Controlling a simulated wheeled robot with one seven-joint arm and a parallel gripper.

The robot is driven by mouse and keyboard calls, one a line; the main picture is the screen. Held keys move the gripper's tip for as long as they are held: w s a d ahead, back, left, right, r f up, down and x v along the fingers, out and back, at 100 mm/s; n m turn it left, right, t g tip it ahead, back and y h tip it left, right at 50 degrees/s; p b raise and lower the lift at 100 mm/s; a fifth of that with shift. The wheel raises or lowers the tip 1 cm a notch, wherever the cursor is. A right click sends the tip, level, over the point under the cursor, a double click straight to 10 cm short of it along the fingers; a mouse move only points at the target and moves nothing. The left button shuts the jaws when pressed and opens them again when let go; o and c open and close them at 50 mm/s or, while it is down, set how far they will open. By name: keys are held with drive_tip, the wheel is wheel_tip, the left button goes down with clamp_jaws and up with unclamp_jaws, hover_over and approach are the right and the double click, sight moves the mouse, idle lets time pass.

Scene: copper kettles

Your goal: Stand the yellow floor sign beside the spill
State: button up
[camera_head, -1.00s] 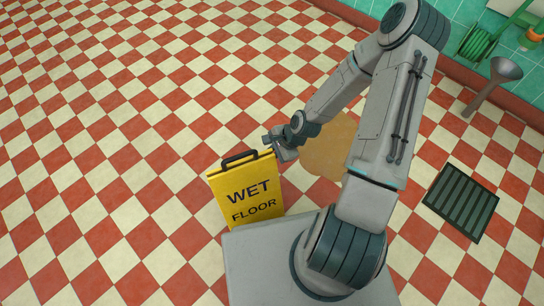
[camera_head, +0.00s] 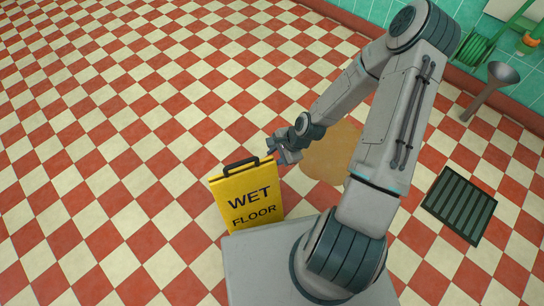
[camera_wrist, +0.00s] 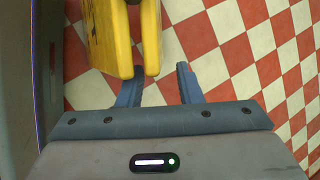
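The yellow floor sign (camera_head: 246,196), marked "WET FLOOR" with a dark handle on top, stands upright on the tiles at the left of my base. The tan spill (camera_head: 331,155) lies just right of the sign, partly hidden by my arm. My gripper (camera_head: 275,158) is by the sign's top right corner, on the spill side. In the wrist view my gripper (camera_wrist: 160,82) has its two fingers apart with nothing held between them. The sign's two yellow panels (camera_wrist: 122,40) show there beyond the fingers, toward the left one; whether they touch it I cannot tell.
A dark floor grate (camera_head: 460,205) lies at right. The checkered floor (camera_head: 110,120) at left is clear.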

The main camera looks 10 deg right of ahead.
drive_tip(key=s+d+r+n+g+h+p, duration=0.1)
drive_tip(key=s+d+r+n+h+p, duration=0.15)
drive_tip(key=r, duration=0.55)
drive_tip(key=s+d+r+n+g+h+p, duration=0.1)
drive_tip(key=s+d+r+n, duration=0.2)
drive_tip(key=r, duration=0.5)
drive_tip(key=s+a+r+n, duration=0.1)
drive_tip(key=s+r+n, duration=0.2)
drive_tip(key=r, duration=0.3)
drive_tip(key=s+a+r+n+h, duration=0.1)
drive_tip(key=s+r+n, duration=0.2)
drive_tip(key=r, duration=0.4)
drive_tip(key=s+a+r+n+t, duration=0.1)
drive_tip(key=s+r+n, duration=0.2)
drive_tip(key=r, duration=0.4)
drive_tip(key=shift+r+n, duration=0.2)
drive_tip(key=shift+n, duration=0.15)
drive_tip(key=shift+h, duration=0.25)
